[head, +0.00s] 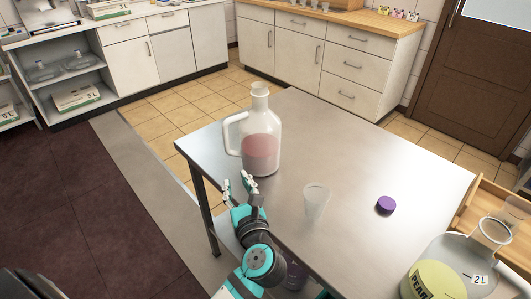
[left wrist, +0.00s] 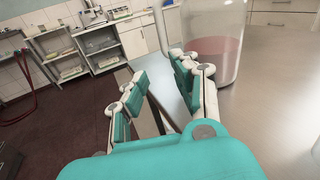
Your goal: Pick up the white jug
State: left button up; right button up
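The white jug (head: 261,150) is a translucent bottle with pinkish contents, a narrow open neck and a handle on its left side. It stands upright on the steel table (head: 345,150), near its left edge. My left gripper (head: 237,184) is just in front of the jug, toward its lower left, with its fingers apart and nothing between them. In the left wrist view the jug (left wrist: 216,48) shows beyond the right-hand finger, and its handle is left of its body. I cannot tell if a finger touches the jug. My right gripper is not in view.
A clear cup (head: 315,203) and a purple cap (head: 386,205) stand on the table, right of my left gripper. A large 2L container with a yellow-green label (head: 437,281) is at the bottom right, by a wooden tray (head: 482,196). The table's middle and back are clear.

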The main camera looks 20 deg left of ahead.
pick_arm(q)
jog(key=r, duration=0.1)
jog(key=m+p, duration=0.1)
send_near(227, 141)
jog(key=x, duration=0.5)
jog(key=shift+a+r, duration=0.1)
jog(key=shift+a, duration=0.1)
jog(key=x, duration=0.5)
jog(key=shift+w+a+p, duration=0.15)
jog(key=shift+w+p, duration=0.2)
grip_shut()
